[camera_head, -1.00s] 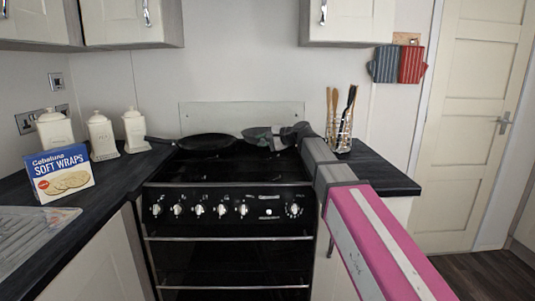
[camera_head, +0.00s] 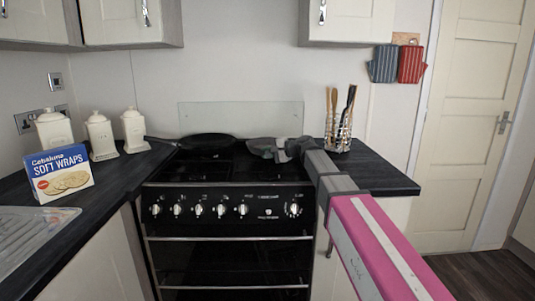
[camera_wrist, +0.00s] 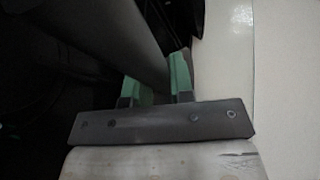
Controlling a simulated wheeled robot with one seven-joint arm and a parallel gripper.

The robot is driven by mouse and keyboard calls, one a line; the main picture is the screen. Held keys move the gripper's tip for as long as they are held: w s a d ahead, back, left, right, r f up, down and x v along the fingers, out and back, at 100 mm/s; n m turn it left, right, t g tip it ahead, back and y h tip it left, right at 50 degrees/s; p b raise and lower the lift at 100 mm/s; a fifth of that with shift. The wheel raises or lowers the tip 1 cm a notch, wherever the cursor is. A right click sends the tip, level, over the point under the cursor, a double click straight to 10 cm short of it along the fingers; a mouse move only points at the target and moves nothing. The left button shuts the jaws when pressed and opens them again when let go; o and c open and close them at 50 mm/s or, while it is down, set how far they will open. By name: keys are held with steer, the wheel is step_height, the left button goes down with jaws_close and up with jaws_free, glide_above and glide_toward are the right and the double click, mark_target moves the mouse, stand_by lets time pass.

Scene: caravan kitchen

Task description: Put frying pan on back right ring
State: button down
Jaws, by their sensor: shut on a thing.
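The black frying pan (camera_head: 207,141) shows at the back left of the hob (camera_head: 225,172) in the head view, with its round rim close to level. My gripper (camera_head: 258,148) is just right of it, low over the back right of the hob. In the wrist view its green fingertips (camera_wrist: 160,80) are shut on a dark bar (camera_wrist: 125,42), which looks like part of the pan. The grip point is too small to make out in the head view. My gripper and forearm hide the back right ring.
A utensil holder (camera_head: 338,130) stands on the right worktop (camera_head: 375,176), close to my arm. Three white canisters (camera_head: 101,136) and a wraps box (camera_head: 61,174) stand on the left. A glass panel (camera_head: 240,116) rises behind the hob. Wall cupboards (camera_head: 350,20) hang above.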

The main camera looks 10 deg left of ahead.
steer(key=c, duration=1)
jaws_free()
steer(key=v, duration=1.2)
steer(key=shift+w, duration=0.1)
